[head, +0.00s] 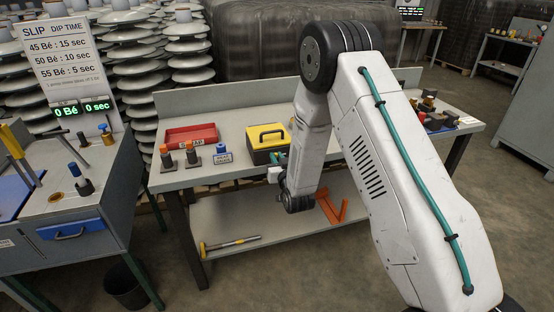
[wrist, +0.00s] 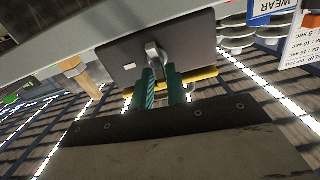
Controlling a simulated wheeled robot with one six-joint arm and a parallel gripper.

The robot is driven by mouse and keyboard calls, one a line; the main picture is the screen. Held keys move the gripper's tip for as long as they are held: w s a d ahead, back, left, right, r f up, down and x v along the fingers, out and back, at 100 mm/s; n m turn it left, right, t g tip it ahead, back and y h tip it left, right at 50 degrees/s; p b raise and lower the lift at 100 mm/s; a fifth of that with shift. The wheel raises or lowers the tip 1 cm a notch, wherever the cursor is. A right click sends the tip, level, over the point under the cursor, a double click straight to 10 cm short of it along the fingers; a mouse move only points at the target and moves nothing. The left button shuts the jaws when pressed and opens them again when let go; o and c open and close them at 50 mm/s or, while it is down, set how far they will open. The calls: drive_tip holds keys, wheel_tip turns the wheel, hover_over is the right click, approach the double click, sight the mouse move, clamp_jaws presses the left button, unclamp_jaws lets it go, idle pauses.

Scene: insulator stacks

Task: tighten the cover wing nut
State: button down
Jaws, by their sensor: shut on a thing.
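The box with a yellow lid (head: 266,135) and dark body stands on the bench, just beyond my gripper in the head view. In the wrist view its dark side panel (wrist: 192,47) serves as the cover face, with the yellow edge (wrist: 203,76) along it. A small grey metal wing nut (wrist: 152,49) stands out from this panel. My gripper (wrist: 161,70) has its green fingers at the nut, shut on it; the fingertips partly hide it. In the head view my gripper (head: 282,158) is small, and the nut cannot be made out.
More small parts (head: 430,108) sit at the bench's right end. A hammer (head: 230,243) and orange bracket (head: 333,207) are on the lower shelf.

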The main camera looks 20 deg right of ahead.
drive_tip(key=shift+s+d+f+m, duration=0.1)
drive_tip(key=shift+d+f+m, duration=0.15)
drive_tip(key=shift+m, duration=2.3)
drive_tip(key=shift+w+d+f+m, duration=0.1)
drive_tip(key=shift+d+f+m, duration=0.1)
drive_tip(key=shift+m, duration=2.3)
drive_tip(key=shift+s+d+f+m, duration=0.15)
drive_tip(key=shift+f+m, duration=0.1)
drive_tip(key=shift+m, duration=2.3)
drive_tip(key=c, duration=1.5)
unclamp_jaws()
